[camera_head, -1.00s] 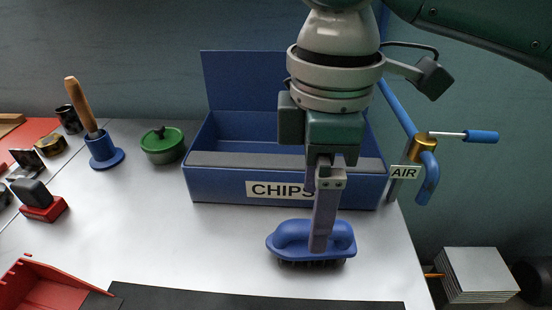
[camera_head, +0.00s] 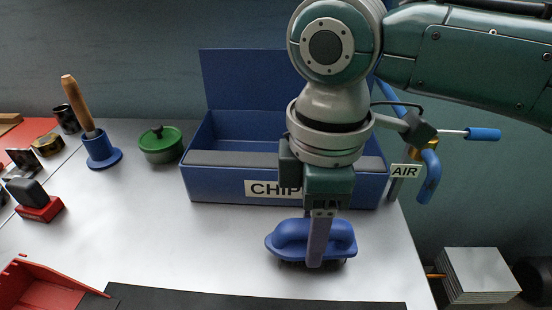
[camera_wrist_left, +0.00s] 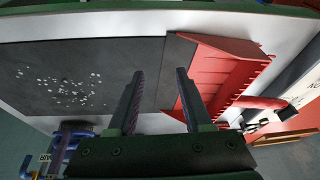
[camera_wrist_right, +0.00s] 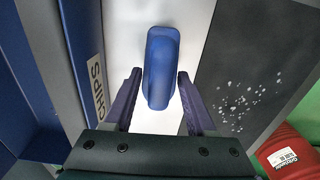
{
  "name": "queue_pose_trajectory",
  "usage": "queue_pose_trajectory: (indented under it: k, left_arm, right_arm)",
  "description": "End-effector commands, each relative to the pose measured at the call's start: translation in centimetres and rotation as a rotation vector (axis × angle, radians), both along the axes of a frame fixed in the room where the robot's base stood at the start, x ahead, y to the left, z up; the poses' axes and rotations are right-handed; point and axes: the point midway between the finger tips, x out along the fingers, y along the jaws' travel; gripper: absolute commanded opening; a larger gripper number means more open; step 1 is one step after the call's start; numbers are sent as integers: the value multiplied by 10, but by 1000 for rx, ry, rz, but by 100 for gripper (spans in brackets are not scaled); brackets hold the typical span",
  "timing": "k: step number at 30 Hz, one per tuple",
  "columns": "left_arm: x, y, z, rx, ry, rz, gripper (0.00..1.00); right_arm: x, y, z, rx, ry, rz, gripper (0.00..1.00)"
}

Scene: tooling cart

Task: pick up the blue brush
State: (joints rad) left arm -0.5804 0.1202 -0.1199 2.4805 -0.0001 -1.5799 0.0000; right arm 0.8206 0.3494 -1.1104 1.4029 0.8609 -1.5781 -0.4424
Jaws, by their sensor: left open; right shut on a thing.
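The blue brush (camera_head: 288,236) lies bristles down on the white table, in front of the blue bin. My right gripper (camera_head: 316,264) points down from above with its fingers at the brush's handle, shut on it. In the right wrist view the brush (camera_wrist_right: 161,60) runs lengthwise between my two fingers. The bristles are mostly hidden in shadow under the body. My left gripper (camera_wrist_left: 160,74) is open and empty, seen in the left wrist view over the dark mat's edge, near the red dustpan. It is out of the head view.
The blue chips bin (camera_head: 215,184) stands close behind the brush. The dark mat (camera_head: 250,301) lies in front, with metal chips on it in the wrist views. The red dustpan (camera_head: 45,290) is at front left. An air hose stand (camera_head: 430,180) is at the right.

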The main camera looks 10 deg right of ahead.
Motion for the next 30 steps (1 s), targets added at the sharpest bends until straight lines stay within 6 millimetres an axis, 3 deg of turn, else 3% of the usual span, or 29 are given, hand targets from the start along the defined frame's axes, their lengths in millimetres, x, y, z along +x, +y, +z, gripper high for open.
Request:
queue_pose_trajectory:
  k: [2,12,23,30]
  left_arm:
    - [0,0,0,0,0,0,50]
    - [0,0,0,0,0,0,50]
    - [0,0,1,0,0,0,50]
    - [0,0,8,0,0,0,50]
  right_arm:
    - [0,0,0,0,0,0,40]
    - [0,0,0,0,0,0,1]
    - [0,0,3,1,-1,0,0]
    - [1,0,32,1,-3,2,0]
